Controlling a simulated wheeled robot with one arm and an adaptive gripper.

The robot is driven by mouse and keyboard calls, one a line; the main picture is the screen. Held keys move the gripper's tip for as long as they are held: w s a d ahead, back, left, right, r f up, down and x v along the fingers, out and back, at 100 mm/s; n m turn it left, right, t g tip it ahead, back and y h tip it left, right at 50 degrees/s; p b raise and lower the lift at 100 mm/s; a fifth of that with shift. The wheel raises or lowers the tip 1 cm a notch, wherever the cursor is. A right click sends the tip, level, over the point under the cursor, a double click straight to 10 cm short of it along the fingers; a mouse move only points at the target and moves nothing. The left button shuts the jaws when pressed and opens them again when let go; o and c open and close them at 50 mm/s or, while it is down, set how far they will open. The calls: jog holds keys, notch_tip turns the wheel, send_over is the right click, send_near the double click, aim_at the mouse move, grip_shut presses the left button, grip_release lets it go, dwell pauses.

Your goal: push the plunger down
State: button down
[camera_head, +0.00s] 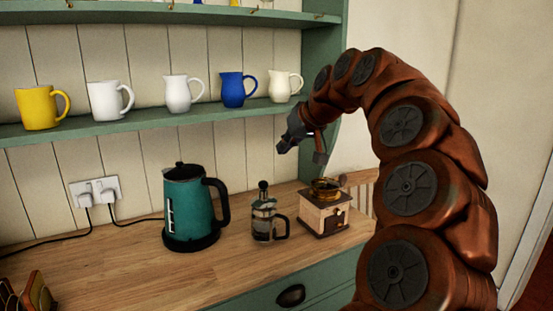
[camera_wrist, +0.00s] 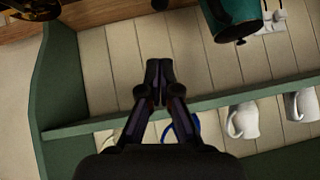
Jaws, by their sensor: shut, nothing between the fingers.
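The French press (camera_head: 264,222) stands upright on the wooden counter, with a glass body, dark frame and dark handle to the right. Its plunger (camera_head: 263,187) sticks up above the lid, topped by a dark knob. My gripper (camera_head: 284,147) is above and slightly right of the plunger in the head view, clearly apart from it, near the shelf. In the wrist view, my gripper's two dark fingers (camera_wrist: 159,68) are together with nothing between them. A small dark tip at the top edge may be the plunger knob; the rest of the press is out of that view.
A teal kettle (camera_head: 190,208) stands left of the press, and a wooden coffee grinder (camera_head: 325,208) close on its right. Above, a green shelf (camera_head: 148,122) holds several mugs and jugs, including a blue jug (camera_head: 234,90). Open counter lies in front.

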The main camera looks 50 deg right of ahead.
jog(key=shift+v, duration=0.85)
jog(key=a+f+n+g+y+p, duration=0.2)
jog(key=a+f, duration=0.3)
jog(key=a, duration=0.9)
jog(key=a+f+n+g+y+p, duration=0.1)
jog(key=a+f+n+g+p, duration=0.2)
jog(key=a, duration=1.1)
jog(key=s+a+f+g, duration=0.2)
jog(key=s+a+f, duration=0.1)
jog(key=s+f, duration=0.2)
jog(key=s+a+f+g+h+p, duration=0.1)
jog(key=s+a+f+g, duration=0.1)
jog(key=s+f, duration=0.3)
jog(key=s+a+f+g+p, duration=0.1)
jog(key=s+a+f, duration=0.3)
jog(key=s, duration=0.7)
jog(key=shift+s+f+g, duration=0.4)
jog(key=shift+f, duration=0.3)
jog(key=shift+a, duration=0.1)
